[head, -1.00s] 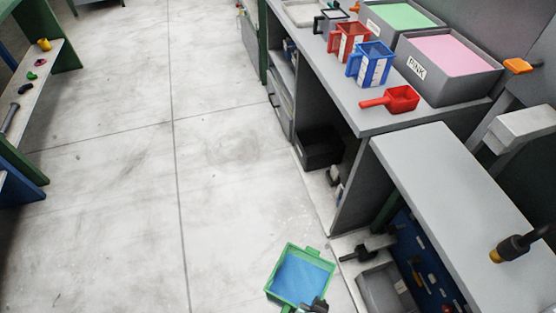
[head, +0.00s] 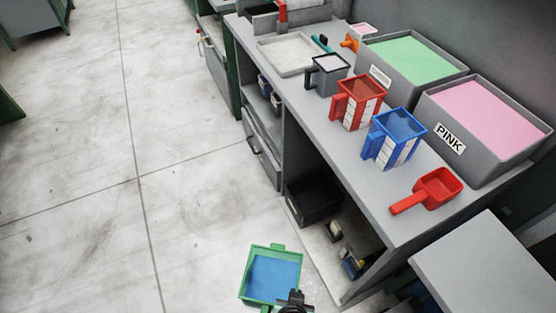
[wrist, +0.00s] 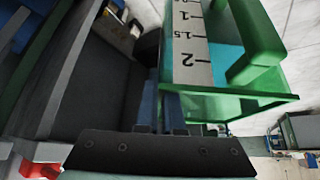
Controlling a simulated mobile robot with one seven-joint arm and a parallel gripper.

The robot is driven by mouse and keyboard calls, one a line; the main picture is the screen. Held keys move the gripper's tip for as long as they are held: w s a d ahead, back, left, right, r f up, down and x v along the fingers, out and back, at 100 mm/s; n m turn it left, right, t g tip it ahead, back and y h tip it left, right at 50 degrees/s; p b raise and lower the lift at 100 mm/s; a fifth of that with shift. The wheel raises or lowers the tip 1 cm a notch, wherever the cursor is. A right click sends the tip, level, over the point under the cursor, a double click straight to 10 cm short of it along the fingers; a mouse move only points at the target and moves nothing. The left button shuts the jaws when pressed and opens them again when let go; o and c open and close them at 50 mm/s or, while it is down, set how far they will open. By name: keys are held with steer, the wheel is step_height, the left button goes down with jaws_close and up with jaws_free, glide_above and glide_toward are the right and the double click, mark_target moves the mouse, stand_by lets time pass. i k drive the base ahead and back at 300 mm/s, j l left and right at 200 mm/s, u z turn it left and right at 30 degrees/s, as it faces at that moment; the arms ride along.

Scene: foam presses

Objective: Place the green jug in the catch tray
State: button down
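The green jug (head: 246,285) with a blue inside is low in the head view, above the floor and left of the bench. My gripper (head: 294,300) is at its lower right edge. In the wrist view the jug (wrist: 192,45) shows a white number scale and a green handle on the right. The gripper's blue fingers (wrist: 161,108) are close together at the jug's left edge, shut on it; the exact grip is partly hidden. A shallow grey tray with a pale inside (head: 262,51), apparently the catch tray, lies on the far part of the bench, away from the jug.
On the bench (head: 385,205) stand a grey jug (head: 326,78), a red jug (head: 352,108), a blue jug (head: 396,140) and a red scoop (head: 438,189). Behind them are bins of green (head: 412,58) and pink (head: 488,110) material. Open floor (head: 90,210) lies to the left.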

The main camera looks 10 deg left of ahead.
mark_target(295, 59)
steer(key=i+j, duration=0.4)
steer(key=i, duration=0.2)
steer(key=i+j, duration=0.4)
steer(key=i, duration=0.15)
